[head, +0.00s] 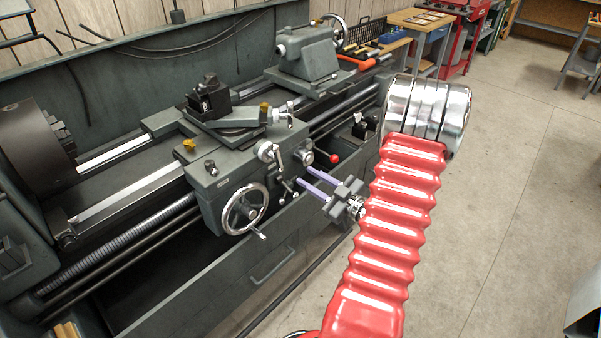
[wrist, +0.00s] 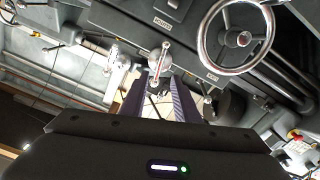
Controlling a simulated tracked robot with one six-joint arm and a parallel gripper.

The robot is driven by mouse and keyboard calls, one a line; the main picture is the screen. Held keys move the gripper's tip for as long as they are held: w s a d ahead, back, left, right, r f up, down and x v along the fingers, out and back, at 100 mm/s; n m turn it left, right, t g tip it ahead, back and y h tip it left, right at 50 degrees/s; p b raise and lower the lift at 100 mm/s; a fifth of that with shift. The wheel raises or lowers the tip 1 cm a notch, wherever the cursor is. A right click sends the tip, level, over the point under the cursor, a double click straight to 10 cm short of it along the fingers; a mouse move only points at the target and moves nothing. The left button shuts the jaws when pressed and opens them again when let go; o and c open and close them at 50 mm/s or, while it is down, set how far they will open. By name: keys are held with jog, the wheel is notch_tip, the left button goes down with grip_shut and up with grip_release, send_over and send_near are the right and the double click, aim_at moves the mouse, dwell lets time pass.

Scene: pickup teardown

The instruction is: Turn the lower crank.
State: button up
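The lower crank (head: 287,186), a small metal bar with rounded ends, sits on the front of the lathe carriage, right of the big handwheel. My gripper (head: 302,177) points at it with two purple fingers, spread apart. In the wrist view the crank (wrist: 160,62) shows just beyond and between the fingertips (wrist: 159,82); I cannot tell whether they touch it. An upper crank (head: 267,152) is higher on the carriage.
The chrome handwheel (head: 245,208) is left of the crank, and in the wrist view it is at upper right (wrist: 236,38). A red-knobbed lever (head: 333,158) stands close above my fingers. The floor (head: 500,190) at right is clear.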

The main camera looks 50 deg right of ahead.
aim_at(277, 151)
jog(key=w+a+r+g+h, duration=0.1)
jog(key=w+r, duration=0.1)
jog(key=w+r+g+h, duration=0.1)
jog(key=w+r, duration=0.1)
jog(key=w, duration=0.1)
jog(key=w+a+r+g+h, duration=0.1)
jog(key=w+r+g, duration=0.1)
jog(key=w, duration=0.1)
jog(key=shift+w+a, duration=0.25)
jog(key=shift+a, duration=0.05)
jog(key=a+r+m+g+h, duration=0.2)
jog(key=a+r+g, duration=0.1)
jog(key=a+r, duration=0.45)
jog(key=s+a+r+m+g+y, duration=0.1)
jog(key=s+a+g+y, duration=0.1)
jog(key=s+a, duration=0.8)
jog(key=s+a+r+m+g+y, duration=0.1)
jog(key=s+a+g+y, duration=0.1)
jog(key=s+a, duration=0.8)
jog(key=a+g, duration=0.1)
jog(key=a, duration=0.6)
jog(key=shift+s+a+y, duration=0.15)
jog(key=shift+s+y, duration=0.05)
jog(key=shift+y, duration=0.1)
jog(key=shift+a+r, duration=0.1)
